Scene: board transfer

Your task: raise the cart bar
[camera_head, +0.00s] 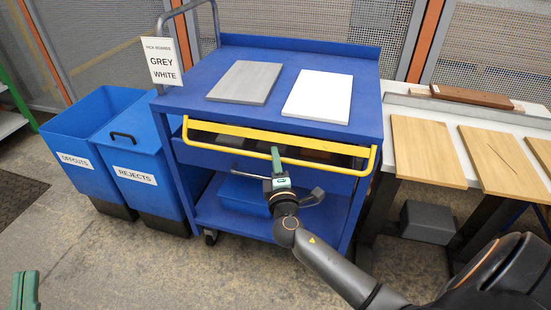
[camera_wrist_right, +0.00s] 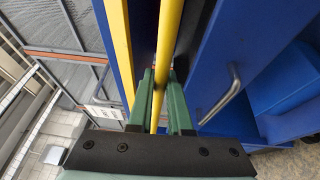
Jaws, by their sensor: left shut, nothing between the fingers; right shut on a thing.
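The yellow cart bar (camera_head: 228,151) runs across the front of the blue cart (camera_head: 215,75), just below its top and in front of a yellow front edge strip. My right gripper (camera_head: 276,158) is shut on the bar near its middle. In the right wrist view the bar (camera_wrist_right: 168,45) passes between the green fingers (camera_wrist_right: 160,95). My left gripper (camera_head: 25,288) is shut and empty at the lower left corner of the head view, only partly in frame and away from the cart.
A grey board (camera_head: 245,82) and a white board (camera_head: 318,96) lie on the cart top. A sign (camera_head: 161,61) reads "PICK BOARDS GREY WHITE". Blue offcuts (camera_head: 65,135) and rejects (camera_head: 137,160) bins stand left. A table with wooden boards (camera_head: 428,150) stands right. Floor in front is clear.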

